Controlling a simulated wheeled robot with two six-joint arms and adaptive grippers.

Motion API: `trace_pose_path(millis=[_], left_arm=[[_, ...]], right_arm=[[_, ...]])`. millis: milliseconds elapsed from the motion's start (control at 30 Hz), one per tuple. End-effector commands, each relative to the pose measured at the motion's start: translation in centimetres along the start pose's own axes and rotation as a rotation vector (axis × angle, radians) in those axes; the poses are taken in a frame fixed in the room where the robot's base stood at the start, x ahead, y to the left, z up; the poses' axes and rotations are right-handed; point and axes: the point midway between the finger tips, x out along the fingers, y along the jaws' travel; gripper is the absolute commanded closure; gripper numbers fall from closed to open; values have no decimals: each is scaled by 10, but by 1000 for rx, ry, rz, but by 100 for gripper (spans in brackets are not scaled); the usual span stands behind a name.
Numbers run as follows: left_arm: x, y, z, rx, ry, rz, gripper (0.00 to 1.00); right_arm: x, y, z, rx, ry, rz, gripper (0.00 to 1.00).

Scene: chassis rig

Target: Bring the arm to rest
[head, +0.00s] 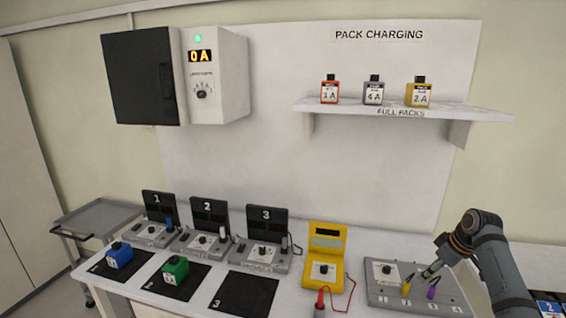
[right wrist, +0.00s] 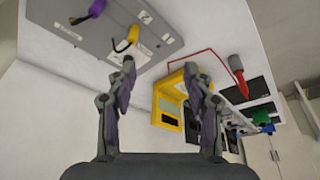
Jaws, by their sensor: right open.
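My right gripper (head: 428,272) is open and empty. In the head view it hangs just above the grey panel (head: 385,297) at the right of the bench. A yellow plug (head: 406,286) and a purple plug (head: 432,292) stand on that panel, close to the gripper. In the right wrist view the two fingers of my right gripper (right wrist: 160,68) are spread apart with nothing between them. The grey panel (right wrist: 105,45) is at the upper left there, with the yellow plug (right wrist: 127,40). My left gripper is not in view.
A yellow meter (head: 326,255) with a red probe (head: 320,300) is left of the panel. Numbered chargers (head: 265,255), a blue pack (head: 119,255) and a green pack (head: 175,270) are further left. A shelf (head: 400,110) holds three packs above. Mat 3 (head: 245,295) is empty.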

Motion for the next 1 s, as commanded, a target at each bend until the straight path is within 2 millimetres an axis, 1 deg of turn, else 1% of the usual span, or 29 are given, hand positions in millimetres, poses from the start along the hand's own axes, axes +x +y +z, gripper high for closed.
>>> trace_pose_path(millis=[33,167,267,367,467,500,567,600,700,800,900,1000], left_arm=[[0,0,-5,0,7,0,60],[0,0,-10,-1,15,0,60],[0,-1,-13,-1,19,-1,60],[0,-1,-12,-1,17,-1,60],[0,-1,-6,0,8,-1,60],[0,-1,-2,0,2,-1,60],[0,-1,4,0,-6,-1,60],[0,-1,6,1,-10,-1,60],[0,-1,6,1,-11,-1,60],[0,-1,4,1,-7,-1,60],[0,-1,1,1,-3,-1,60],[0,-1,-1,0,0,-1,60]], right_arm=[[10,-8,3,-3,-15,3,48],[35,-30,14,-1,-50,23,48],[56,-54,25,1,-79,41,48],[78,-83,40,9,-103,63,48],[99,-120,60,25,-121,84,48],[106,-138,70,35,-126,94,48],[115,-168,87,59,-129,107,48],[118,-188,99,78,-128,117,48],[118,-229,124,134,-117,140,48],[110,-258,144,188,-105,157,48],[100,-280,160,240,-93,170,48],[88,-298,174,292,-81,184,48]])
